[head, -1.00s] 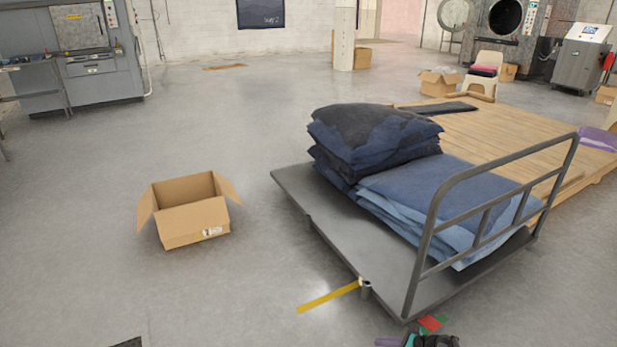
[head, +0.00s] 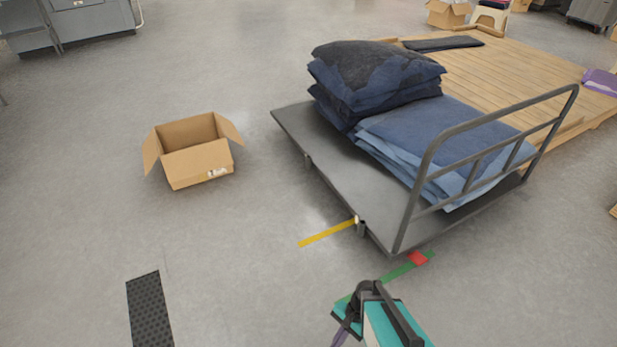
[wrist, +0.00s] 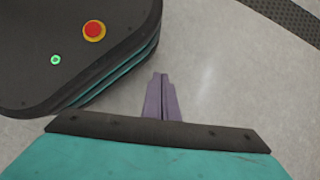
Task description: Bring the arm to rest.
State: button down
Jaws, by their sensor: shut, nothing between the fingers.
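My arm (head: 385,320), teal and dark grey, reaches in at the bottom of the head view, right of the middle, in front of the cart. It is bent, with a purple part of it running off the bottom edge. In the wrist view my gripper (wrist: 161,85) shows as two purple fingers pressed together. They are shut, with nothing between them, above bare grey floor. My own base (wrist: 70,45), dark-topped with teal sides and a red button, lies close to the left of the fingers.
A flat cart (head: 330,180) with a handrail carries stacked blue textiles (head: 375,80). An open cardboard box (head: 195,160) stands left of it on the floor. A wooden platform (head: 520,70) lies behind the cart. A dark perforated mat (head: 150,310) lies at lower left.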

jog(key=s+d+r+n+g+h, duration=0.1)
jog(key=s+d+r+n+h, duration=0.3)
jog(key=s+d+n, duration=0.3)
jog(key=shift+s+d+n, duration=0.4)
jog(key=shift+n, duration=0.7)
